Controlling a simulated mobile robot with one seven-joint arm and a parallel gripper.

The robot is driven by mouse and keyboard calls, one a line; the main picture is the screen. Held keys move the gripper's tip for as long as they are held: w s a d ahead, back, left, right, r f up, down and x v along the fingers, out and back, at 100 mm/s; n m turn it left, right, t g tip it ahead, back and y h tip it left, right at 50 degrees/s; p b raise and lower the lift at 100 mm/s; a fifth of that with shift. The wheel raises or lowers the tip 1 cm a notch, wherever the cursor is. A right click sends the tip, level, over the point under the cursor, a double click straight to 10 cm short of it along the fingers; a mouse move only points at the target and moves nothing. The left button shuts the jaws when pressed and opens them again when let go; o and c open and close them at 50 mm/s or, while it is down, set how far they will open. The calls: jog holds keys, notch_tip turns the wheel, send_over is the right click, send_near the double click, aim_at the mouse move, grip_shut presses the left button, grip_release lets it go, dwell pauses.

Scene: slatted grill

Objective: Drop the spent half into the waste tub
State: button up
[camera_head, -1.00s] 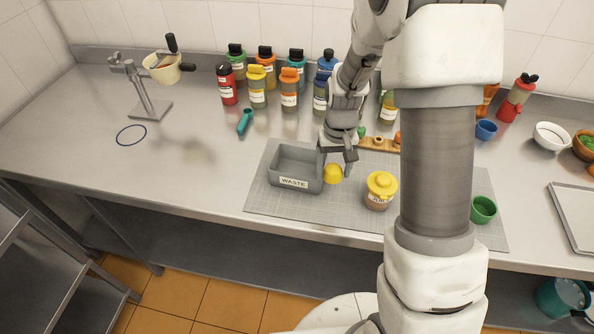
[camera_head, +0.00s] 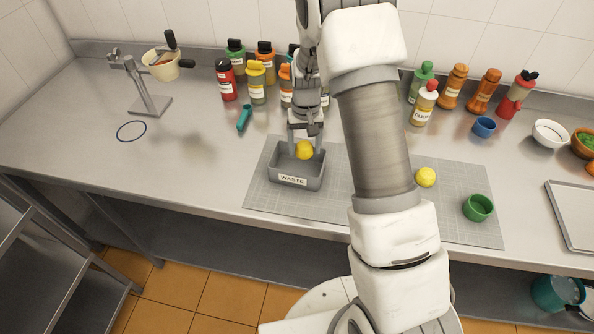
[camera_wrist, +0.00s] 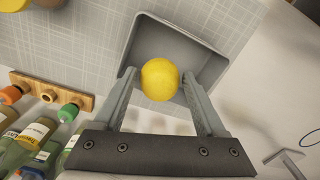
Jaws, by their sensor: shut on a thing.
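My gripper (camera_head: 305,128) is shut on a yellow lemon half (camera_head: 304,151). It holds the half over the grey waste tub (camera_head: 292,181), within the outline of its opening. In the wrist view the half (camera_wrist: 160,79) sits between the two fingertips (camera_wrist: 158,78), with the tub (camera_wrist: 200,48) below it. The wrist view shows only the half's rounded peel; its cut face is hidden. The bare tub floor shows around the half.
A whole-looking lemon (camera_head: 426,177) and a green cup (camera_head: 478,207) stand on the right of the grey mat (camera_head: 455,200). Several bottles (camera_head: 257,82) line the back. A teal-handled tool (camera_head: 244,118) lies left of the tub. The left counter is mostly clear.

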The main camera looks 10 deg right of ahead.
jog(key=shift+f+b, duration=0.5)
jog(key=shift+f, duration=0.95)
jog(key=o, duration=1.5)
notch_tip(320, 180, up, 18)
jog(key=b, duration=0.1)
jog(key=shift+f, duration=0.25)
